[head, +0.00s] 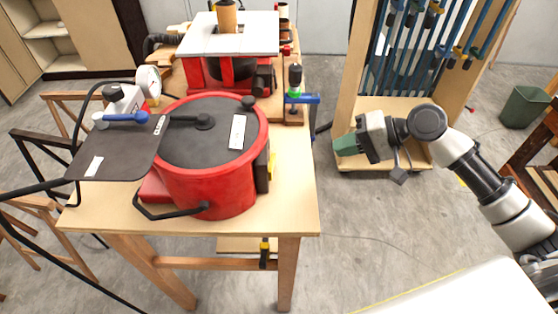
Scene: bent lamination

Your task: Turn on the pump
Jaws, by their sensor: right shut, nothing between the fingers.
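A red drum-shaped unit (210,190) with a dark lid and a black carrying handle stands on the wooden table; it appears to be the pump. A white label lies on its lid, and a yellow part (270,165) shows on its right side. A dark plate (115,150) with a blue lever (125,117) is at its left. A round gauge (149,82) stands behind the plate. I cannot make out a power switch. My right gripper (345,145) is shut and empty, right of the table and apart from the drum. My left gripper is out of view.
A red machine with a white top (228,35) stands behind the drum. A clamp rack (400,50) stands behind my right arm. Open floor lies right of the table. Black hoses run at left.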

